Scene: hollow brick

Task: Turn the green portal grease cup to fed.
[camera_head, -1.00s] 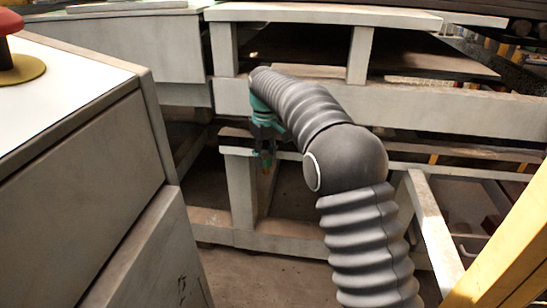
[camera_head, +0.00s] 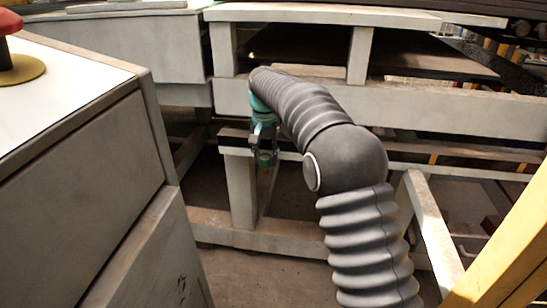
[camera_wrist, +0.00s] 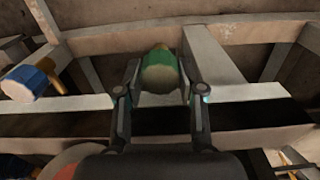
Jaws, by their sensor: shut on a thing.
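The green portal grease cup (camera_wrist: 158,74) shows in the wrist view between the two fingers, a rounded green body with a paler, worn band. My gripper (camera_wrist: 161,68) is shut on it, with one finger on each side. In the head view my gripper (camera_head: 264,157) hangs down in front of the grey frame, left of my dark ribbed arm. The cup cannot be made out clearly there. No fed mark is readable in either view.
A blue cup with a whitish end and yellow piece (camera_wrist: 30,80) sits to the left in the wrist view. Grey beams (camera_head: 243,190) stand close around my gripper. A grey cabinet (camera_head: 85,170) fills the left, and a yellow post (camera_head: 505,255) stands at lower right.

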